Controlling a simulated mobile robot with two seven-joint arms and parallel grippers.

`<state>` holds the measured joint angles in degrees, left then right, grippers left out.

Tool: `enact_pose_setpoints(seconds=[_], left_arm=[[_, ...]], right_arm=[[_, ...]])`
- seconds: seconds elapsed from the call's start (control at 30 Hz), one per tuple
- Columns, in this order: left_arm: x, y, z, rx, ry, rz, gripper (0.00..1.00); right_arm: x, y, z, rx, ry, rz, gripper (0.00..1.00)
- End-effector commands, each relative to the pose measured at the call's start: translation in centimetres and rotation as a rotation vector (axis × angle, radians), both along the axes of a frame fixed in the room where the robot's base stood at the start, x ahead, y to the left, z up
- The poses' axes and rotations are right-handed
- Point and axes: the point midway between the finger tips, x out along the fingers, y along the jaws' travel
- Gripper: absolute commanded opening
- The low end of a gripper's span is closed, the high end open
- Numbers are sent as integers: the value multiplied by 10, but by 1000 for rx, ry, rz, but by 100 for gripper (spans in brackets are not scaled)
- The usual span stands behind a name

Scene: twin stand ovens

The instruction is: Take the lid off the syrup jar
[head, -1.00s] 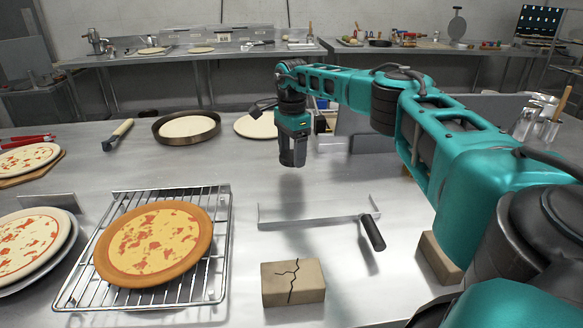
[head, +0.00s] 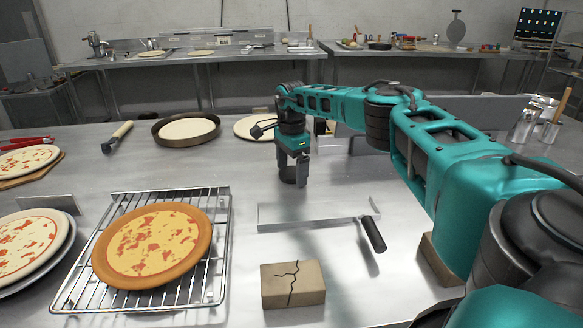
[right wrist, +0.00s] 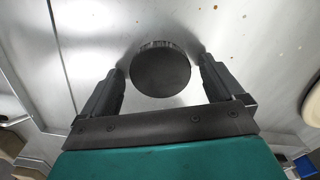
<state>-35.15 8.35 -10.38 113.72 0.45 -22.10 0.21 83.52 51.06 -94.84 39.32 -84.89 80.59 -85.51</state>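My right gripper (head: 293,180) is low over the middle of the steel table, pointing down. It also shows in the right wrist view (right wrist: 160,84), with its two fingers spread apart. A dark round lid with a ridged rim (right wrist: 160,70) is seen from above in that view, between the finger tips, with a gap on either side. The jar under the lid is hidden in the right wrist view, and I cannot make it out behind the gripper in the head view. My left gripper is not in view.
Left of the gripper, a pizza (head: 154,245) sits on a wire rack (head: 222,215). In front are a metal sheet (head: 300,218) with a black handle (head: 372,233) and a cracked brick (head: 293,284). Behind are a dark pan (head: 214,129) and a dough disc (head: 243,128).

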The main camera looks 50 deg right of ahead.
Motion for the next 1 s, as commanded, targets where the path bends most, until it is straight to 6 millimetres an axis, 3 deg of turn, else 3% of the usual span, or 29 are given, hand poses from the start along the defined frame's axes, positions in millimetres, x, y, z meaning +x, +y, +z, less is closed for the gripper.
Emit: enact_pose_setpoints(seconds=[0.23,0.37,0.8,1.0], left_arm=[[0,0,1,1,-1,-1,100],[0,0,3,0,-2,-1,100],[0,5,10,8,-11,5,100],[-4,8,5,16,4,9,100]], right_arm=[[0,0,1,0,0,0,96],[0,0,12,2,-2,0,96],[1,0,100,0,-3,1,96],[1,0,120,0,-2,0,96]])
